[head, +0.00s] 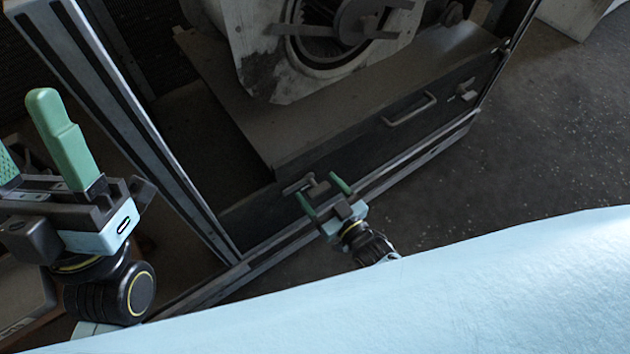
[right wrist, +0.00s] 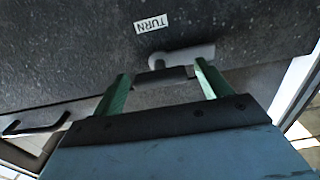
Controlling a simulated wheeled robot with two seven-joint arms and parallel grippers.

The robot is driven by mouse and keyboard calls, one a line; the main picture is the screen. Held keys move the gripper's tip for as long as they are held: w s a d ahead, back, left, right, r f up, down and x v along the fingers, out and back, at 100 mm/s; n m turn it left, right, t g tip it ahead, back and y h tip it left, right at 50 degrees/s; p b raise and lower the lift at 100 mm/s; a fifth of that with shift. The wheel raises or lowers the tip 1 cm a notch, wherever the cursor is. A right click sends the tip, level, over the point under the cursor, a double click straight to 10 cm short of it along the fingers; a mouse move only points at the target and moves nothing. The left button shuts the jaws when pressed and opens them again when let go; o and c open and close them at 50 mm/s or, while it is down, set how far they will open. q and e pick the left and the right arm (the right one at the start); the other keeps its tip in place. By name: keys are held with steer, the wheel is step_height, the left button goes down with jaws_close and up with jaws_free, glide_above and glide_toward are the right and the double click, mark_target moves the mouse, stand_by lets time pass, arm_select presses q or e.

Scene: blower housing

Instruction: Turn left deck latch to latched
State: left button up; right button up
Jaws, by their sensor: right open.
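The left deck latch (head: 299,184) is a small grey turn handle on the dark front panel of the deck, near its left end. My left gripper (head: 27,130) is raised at the left, open and empty.
A pull handle (head: 410,109) and a second latch (head: 465,90) sit farther right on the same panel. The blower housing (head: 330,45) stands on the deck behind. A metal frame post (head: 130,120) rises between my grippers. Bare floor (head: 540,130) lies at right.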

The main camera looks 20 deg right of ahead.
steer(key=shift+w+a, duration=0.15)
steer(key=shift+w, duration=0.2)
steer(key=shift+c, duration=0.3)
steer(key=c, duration=1.3)
